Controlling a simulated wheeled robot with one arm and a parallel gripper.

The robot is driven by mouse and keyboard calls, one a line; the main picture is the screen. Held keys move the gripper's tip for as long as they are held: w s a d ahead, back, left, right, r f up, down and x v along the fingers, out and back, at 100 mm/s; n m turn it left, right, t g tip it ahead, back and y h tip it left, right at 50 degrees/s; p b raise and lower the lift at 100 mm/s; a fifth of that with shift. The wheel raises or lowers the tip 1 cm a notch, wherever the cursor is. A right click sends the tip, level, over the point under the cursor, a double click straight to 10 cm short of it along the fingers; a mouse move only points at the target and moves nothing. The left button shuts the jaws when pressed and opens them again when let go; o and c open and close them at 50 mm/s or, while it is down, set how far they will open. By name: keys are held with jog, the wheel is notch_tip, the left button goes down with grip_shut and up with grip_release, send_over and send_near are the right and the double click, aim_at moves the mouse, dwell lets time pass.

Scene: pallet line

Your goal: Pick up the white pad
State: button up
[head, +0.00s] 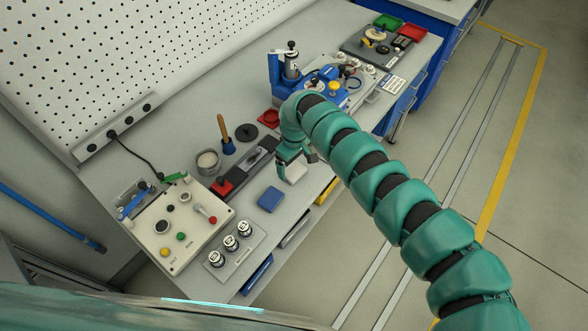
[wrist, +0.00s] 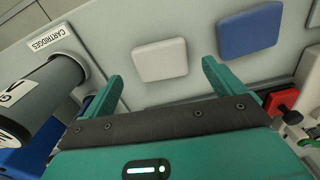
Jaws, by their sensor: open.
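The white pad (wrist: 160,60) lies flat on the grey bench, a rounded square, in the wrist view just beyond my gripper and between the lines of its two fingers. In the head view the white pad (head: 295,173) shows just below and to the right of my gripper (head: 297,160), partly hidden by it. My gripper (wrist: 160,87) is open and empty, its teal fingers apart. A blue pad (wrist: 250,30) lies right of the white pad in the wrist view; in the head view the blue pad (head: 270,199) is to its lower left.
A grey cylinder (wrist: 40,98) stands close to my left finger by a "CARTRIDGES" label (wrist: 48,38). A red block (wrist: 281,100) is right of my gripper. A control box (head: 182,228) and a tray of cartridges (head: 233,245) occupy the bench's near end.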

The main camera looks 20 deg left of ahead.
aim_at(294, 170)
jog(key=shift+a+f+p, duration=0.1)
jog(key=shift+f+p, duration=0.4)
jog(key=shift+f, duration=1.25)
jog(key=c, duration=1)
